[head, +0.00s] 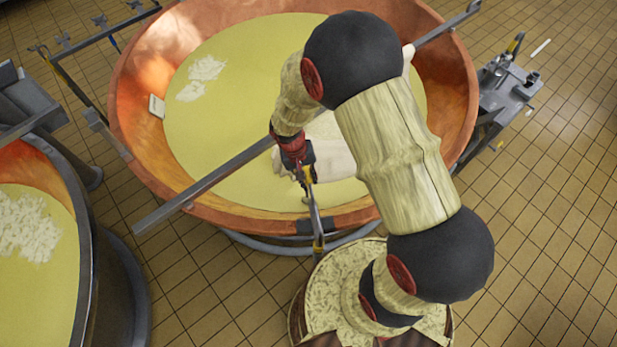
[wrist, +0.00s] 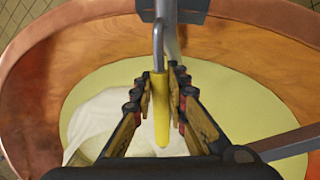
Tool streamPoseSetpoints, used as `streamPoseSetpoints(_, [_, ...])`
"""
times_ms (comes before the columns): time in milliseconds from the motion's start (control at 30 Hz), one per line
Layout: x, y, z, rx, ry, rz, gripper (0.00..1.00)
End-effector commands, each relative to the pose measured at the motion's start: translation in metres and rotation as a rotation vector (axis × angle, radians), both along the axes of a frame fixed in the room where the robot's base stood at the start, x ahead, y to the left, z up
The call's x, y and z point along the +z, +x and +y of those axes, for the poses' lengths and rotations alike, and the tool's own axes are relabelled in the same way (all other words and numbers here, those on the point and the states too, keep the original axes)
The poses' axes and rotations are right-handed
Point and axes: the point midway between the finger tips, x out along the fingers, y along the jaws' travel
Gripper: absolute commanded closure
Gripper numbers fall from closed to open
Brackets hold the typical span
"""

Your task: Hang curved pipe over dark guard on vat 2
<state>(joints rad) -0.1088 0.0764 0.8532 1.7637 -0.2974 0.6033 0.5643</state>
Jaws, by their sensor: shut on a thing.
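The curved pipe (head: 314,212) is a thin grey metal tube with a yellow sleeve (wrist: 160,108) and a hooked bend. My gripper (head: 305,177) is shut on it at the yellow sleeve, above the vat's inside; the jaws flank the sleeve in the wrist view (wrist: 160,100). The dark guard (head: 290,227) sits on the near rim of the large copper vat (head: 140,90); it also shows at the top of the wrist view (wrist: 193,17). The pipe crosses above the guard and its far part reaches outside the rim. I cannot tell whether pipe and guard touch.
A grey bar (head: 215,180) lies across the vat, close to my gripper. Pale liquid (head: 240,110) with white curd fills the vat.

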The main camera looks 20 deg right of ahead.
Motion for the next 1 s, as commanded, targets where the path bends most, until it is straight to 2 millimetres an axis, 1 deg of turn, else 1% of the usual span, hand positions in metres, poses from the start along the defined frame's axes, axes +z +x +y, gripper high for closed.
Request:
streamPoseSetpoints(33, [-0.006, 0.001, 0.000, 0.001, -0.001, -0.004, 1.00])
streamPoseSetpoints(200, [-0.019, 0.002, 0.000, 0.001, -0.002, -0.010, 1.00])
streamPoseSetpoints(500, [-0.036, 0.003, 0.000, 0.002, -0.004, -0.018, 1.00])
streamPoseSetpoints(700, [-0.041, 0.003, -0.001, 0.001, -0.004, -0.020, 1.00])
streamPoseSetpoints(1000, [-0.041, 0.004, -0.001, 0.001, -0.004, -0.021, 1.00])
